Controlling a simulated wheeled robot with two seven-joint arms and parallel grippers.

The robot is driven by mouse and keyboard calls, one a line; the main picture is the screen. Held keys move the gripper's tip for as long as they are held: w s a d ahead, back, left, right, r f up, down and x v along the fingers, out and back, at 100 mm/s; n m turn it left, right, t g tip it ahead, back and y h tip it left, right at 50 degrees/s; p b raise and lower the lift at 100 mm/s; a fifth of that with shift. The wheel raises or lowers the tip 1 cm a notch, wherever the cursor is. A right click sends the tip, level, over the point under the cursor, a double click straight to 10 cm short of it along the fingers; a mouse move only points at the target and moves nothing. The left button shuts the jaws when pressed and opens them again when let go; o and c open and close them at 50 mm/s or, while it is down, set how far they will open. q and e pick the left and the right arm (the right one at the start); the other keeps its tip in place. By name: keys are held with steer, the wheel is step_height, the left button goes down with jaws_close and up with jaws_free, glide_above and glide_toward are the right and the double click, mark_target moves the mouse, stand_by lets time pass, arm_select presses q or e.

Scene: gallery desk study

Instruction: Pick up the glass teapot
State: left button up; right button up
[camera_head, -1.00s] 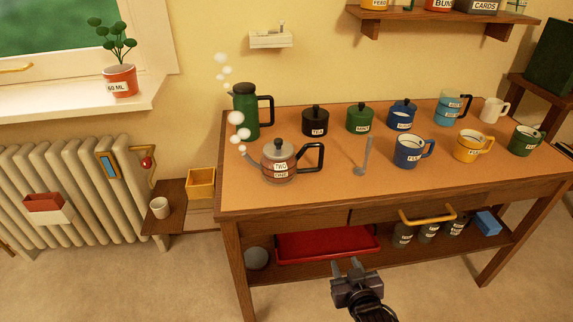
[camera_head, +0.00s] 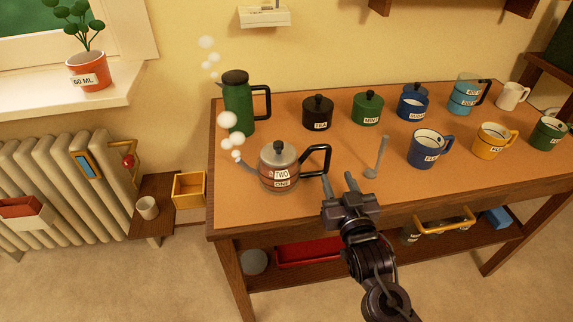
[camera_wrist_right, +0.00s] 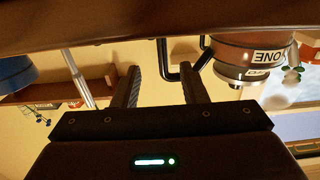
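The glass teapot (camera_head: 279,168) stands on the desk's front left part, with a grey lid, a black handle on its right, and labels reading TWO and ONE. White puffs rise by its spout. My right gripper (camera_head: 338,182) is open and empty at the desk's front edge, to the right of the teapot's handle and apart from it. My left gripper is not in view.
The desk (camera_head: 330,205) also holds a green pot (camera_head: 239,108), black, green and blue canisters, a grey spoon-like tool (camera_head: 378,160), and several mugs, the blue one (camera_head: 428,149) nearest. A red tray (camera_head: 300,252) lies on the lower shelf.

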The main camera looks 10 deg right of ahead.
mark_target(328, 161)
steer(key=shift+w+a, duration=0.2)
steer(key=shift+w, duration=1.2)
steer(key=shift+w+a, duration=0.15)
steer(key=shift+w, duration=1.2)
jaws_close()
steer(key=shift+r, duration=0.2)
